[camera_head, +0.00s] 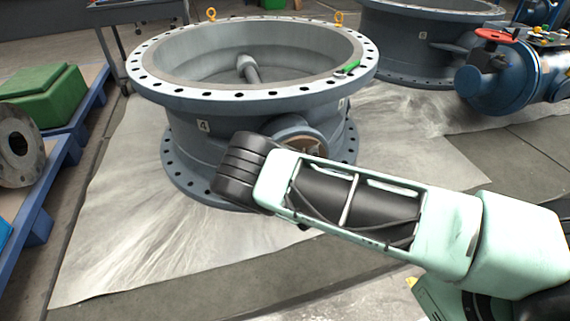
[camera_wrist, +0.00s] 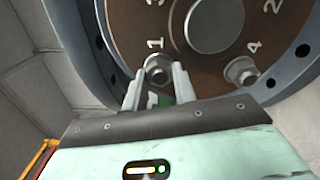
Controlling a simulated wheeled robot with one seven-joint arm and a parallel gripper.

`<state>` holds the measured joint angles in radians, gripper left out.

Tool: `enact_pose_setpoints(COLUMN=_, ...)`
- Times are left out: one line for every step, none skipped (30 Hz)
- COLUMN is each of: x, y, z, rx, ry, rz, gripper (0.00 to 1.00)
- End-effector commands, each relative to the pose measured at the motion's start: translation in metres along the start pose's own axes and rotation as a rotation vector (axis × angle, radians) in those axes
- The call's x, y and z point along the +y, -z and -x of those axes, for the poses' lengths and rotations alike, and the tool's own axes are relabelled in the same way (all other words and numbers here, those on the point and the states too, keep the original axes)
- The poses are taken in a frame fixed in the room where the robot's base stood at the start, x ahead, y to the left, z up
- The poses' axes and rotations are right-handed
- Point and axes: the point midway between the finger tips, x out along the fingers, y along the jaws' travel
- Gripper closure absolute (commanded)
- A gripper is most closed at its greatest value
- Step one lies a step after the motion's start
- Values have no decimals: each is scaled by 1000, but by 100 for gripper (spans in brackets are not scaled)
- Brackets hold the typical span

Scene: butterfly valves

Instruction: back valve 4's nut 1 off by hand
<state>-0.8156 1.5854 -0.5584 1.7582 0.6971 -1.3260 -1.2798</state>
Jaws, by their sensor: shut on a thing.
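Valve 4 (camera_head: 185,150) is a large blue-grey flanged ring with a "4" label, standing on a pale sheet. Its round brown cover plate (camera_wrist: 140,35) shows in the wrist view, with stamped numbers around a grey central hub. Nut 1 (camera_wrist: 158,71) sits on its stud beside the "1" at the plate's lower edge. My gripper (camera_wrist: 159,78) has one pale finger on each side of nut 1 and is shut on it. In the head view my arm hides the fingers and this nut.
Another nut (camera_wrist: 242,71) sits beside the "4", right of my fingers. A green-handled tool (camera_head: 346,69) lies on the top flange. A blue pallet (camera_head: 70,150) with a green block (camera_head: 40,90) stands left. A red-handwheel valve (camera_head: 500,75) stands right.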

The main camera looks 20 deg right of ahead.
Motion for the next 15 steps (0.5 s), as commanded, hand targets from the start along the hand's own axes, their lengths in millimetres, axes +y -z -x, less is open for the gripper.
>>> enact_pose_setpoints(x=-2, y=0, z=1, rx=0, ry=3, rz=24, gripper=96)
enact_pose_setpoints(x=-2, y=0, z=1, rx=0, ry=4, rz=37, gripper=96)
enact_pose_setpoints(x=-2, y=0, z=2, rx=-1, ry=4, rz=51, gripper=96)
enact_pose_setpoints(x=-2, y=0, z=2, rx=-1, ry=4, rz=62, gripper=96)
enact_pose_setpoints(x=-2, y=0, z=2, rx=-1, ry=4, rz=72, gripper=96)
enact_pose_setpoints(x=-2, y=0, z=1, rx=-1, ry=5, rz=83, gripper=96)
enact_pose_setpoints(x=-2, y=-1, z=1, rx=-1, ry=5, rz=89, gripper=96)
enact_pose_setpoints(x=-2, y=-1, z=1, rx=-1, ry=5, rz=95, gripper=96)
enact_pose_setpoints(x=-2, y=-1, z=1, rx=-1, ry=5, rz=102, gripper=96)
enact_pose_setpoints(x=-2, y=-1, z=1, rx=-1, ry=5, rz=107, gripper=96)
enact_pose_setpoints(x=-2, y=-1, z=1, rx=-1, ry=5, rz=110, gripper=96)
enact_pose_setpoints(x=-2, y=-1, z=1, rx=-1, ry=5, rz=114, gripper=96)
enact_pose_setpoints(x=-2, y=-1, z=1, rx=-1, ry=5, rz=115, gripper=96)
enact_pose_setpoints(x=-2, y=-1, z=1, rx=-2, ry=5, rz=116, gripper=96)
enact_pose_setpoints(x=-2, y=-1, z=1, rx=-1, ry=5, rz=117, gripper=96)
